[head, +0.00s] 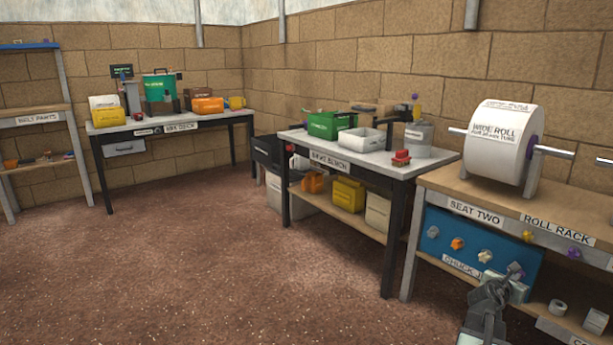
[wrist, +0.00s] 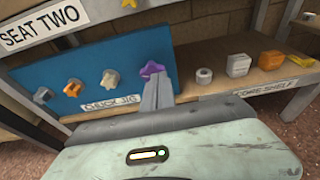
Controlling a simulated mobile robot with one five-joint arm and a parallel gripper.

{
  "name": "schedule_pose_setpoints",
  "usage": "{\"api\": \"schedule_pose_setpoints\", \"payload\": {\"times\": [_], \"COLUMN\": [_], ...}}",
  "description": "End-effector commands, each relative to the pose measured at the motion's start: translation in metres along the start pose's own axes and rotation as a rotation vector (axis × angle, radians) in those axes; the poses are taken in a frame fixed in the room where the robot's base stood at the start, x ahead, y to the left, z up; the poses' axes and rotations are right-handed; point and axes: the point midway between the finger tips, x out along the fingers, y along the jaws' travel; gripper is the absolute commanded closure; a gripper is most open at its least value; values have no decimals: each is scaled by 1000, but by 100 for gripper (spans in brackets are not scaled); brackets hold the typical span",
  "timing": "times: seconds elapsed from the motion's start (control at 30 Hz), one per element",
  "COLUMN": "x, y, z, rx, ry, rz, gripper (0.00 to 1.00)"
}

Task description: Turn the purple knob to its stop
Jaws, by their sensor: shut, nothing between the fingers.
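The purple knob (wrist: 151,70) is a lobed, star-like knob at the right end of the blue chuck jig board (wrist: 85,78), seen in the wrist view. My gripper (wrist: 160,80) is shut and empty, its fingertips just in front of the knob and slightly below right of its middle in that view. I cannot tell whether they touch it. In the head view my gripper (head: 515,270) is at the right end of the board (head: 450,240) and mostly hides the purple knob.
Grey, orange (wrist: 74,87) and cream (wrist: 110,78) knobs sit left along the board. The core shelf (wrist: 235,92) at right holds a grey ring (wrist: 204,75), a white box (wrist: 238,65) and an orange piece (wrist: 270,60). A wide roll (head: 503,140) stands above.

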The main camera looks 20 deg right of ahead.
Motion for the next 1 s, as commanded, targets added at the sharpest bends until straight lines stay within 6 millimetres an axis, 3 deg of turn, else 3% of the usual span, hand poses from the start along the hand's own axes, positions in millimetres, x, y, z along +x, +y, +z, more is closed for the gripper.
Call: {"api": "schedule_pose_setpoints", "payload": {"times": [0.27,0.7,1.0], "x": [11,66,68], "y": [0,0,-1], "z": [5,18,19], "rx": [3,5,5], "ry": [2,2,2], "rz": [-1,-2,-2], "gripper": [100,100,100]}}
